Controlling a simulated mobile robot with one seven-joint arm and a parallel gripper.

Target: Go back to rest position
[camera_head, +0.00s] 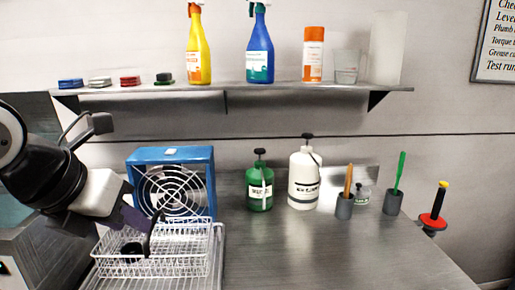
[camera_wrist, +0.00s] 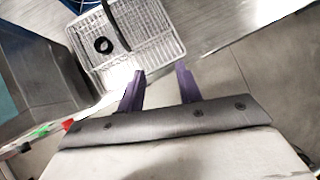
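My gripper (camera_wrist: 160,84) shows two purple fingers spread apart in the wrist view, with nothing between them. In the head view my gripper (camera_head: 137,219) is at the left, above a white wire rack (camera_head: 190,265). The rack also shows in the wrist view (camera_wrist: 160,50), beyond the fingertips. A black ring-like part (camera_wrist: 103,45) and a dark curved strip (camera_wrist: 119,22) lie in or on the rack. I cannot tell if they are one object. In the head view my arm and gripper hide part of the rack's left side.
A blue fan (camera_head: 175,190) stands behind the rack. A green bottle (camera_head: 260,190), a white bottle (camera_head: 304,180) and two grey cups (camera_head: 344,208) (camera_head: 393,203) stand along the back of the metal counter (camera_head: 320,250). The shelf (camera_head: 290,90) above holds spray bottles. The counter's front middle is clear.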

